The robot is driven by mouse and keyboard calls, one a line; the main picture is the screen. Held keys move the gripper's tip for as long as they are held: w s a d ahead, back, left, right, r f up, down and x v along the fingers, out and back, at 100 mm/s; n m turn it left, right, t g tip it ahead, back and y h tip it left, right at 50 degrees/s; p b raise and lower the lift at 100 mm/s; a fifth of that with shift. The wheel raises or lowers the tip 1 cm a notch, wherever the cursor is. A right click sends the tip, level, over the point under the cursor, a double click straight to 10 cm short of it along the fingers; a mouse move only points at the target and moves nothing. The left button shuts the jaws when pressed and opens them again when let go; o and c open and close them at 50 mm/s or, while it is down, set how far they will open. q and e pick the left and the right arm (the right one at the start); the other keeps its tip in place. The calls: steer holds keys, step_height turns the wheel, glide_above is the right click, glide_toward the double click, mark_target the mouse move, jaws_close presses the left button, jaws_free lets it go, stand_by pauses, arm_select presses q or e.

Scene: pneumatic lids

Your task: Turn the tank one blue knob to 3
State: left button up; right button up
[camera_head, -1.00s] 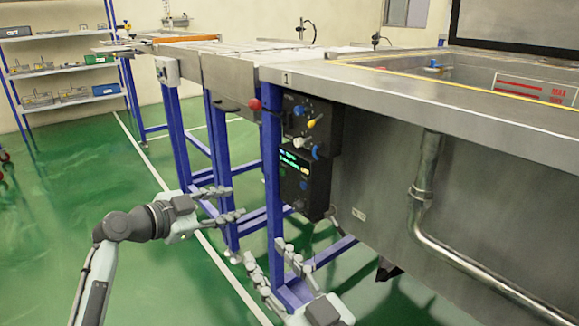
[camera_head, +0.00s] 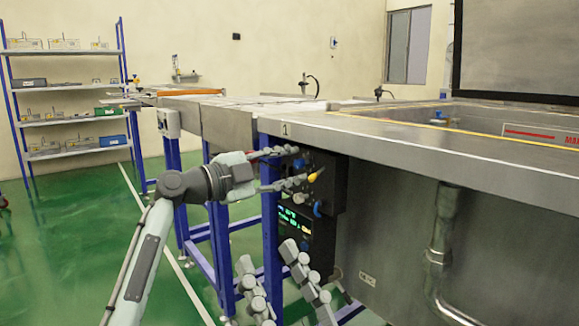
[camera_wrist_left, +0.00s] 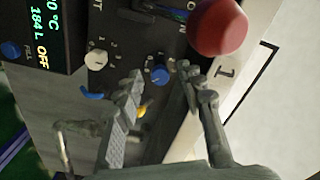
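The tank one control panel (camera_head: 325,185) is a black box under the bench edge marked "1" (camera_head: 285,130). The blue knob (camera_wrist_left: 160,75) shows in the left wrist view with small pale numerals around it; its setting is too small to read. My left gripper (camera_head: 298,167) is open in front of the panel. In the left wrist view the open left gripper (camera_wrist_left: 162,72) has one fingertip on either side of the blue knob; contact cannot be told. My right gripper (camera_head: 267,254) is open and empty, lower down in front of the blue leg.
A white knob (camera_wrist_left: 96,59), a yellow knob (camera_wrist_left: 142,111) and a blue lever (camera_wrist_left: 91,96) are close by. A large red button (camera_wrist_left: 220,25) sits beside the left gripper. A blue table leg (camera_head: 270,215) stands left of the panel. Green floor at left is open.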

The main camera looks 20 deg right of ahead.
arm_select(q)
steer(key=shift+d, duration=0.1)
jaws_close()
steer(key=shift+n, duration=0.3)
